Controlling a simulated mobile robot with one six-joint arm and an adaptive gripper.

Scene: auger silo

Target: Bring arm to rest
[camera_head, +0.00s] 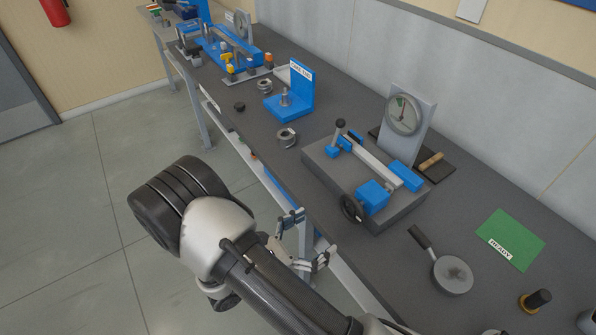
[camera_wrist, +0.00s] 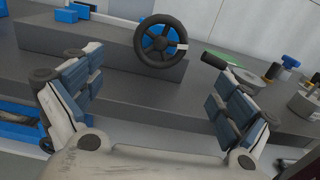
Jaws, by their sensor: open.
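My arm is bent in front of the long grey workbench, on its near side. My gripper (camera_head: 304,240) hangs over the floor beside the bench's front edge in the head view. In the wrist view my gripper (camera_wrist: 150,105) has its two padded fingers spread wide apart. Nothing is between the fingers. Beyond them, the black handwheel (camera_wrist: 161,39) of the grey fixture shows above the bench edge. No finger touches the bench or the fixture as far as I can see.
The grey fixture (camera_head: 326,168) with blue blocks stands on the bench (camera_head: 330,260) nearest my gripper. A dark-handled pan (camera_head: 453,275) and a green "READY" mat (camera_head: 510,239) lie to its right. A dial gauge (camera_head: 404,114) stands behind. The floor (camera_head: 70,230) at left is clear.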

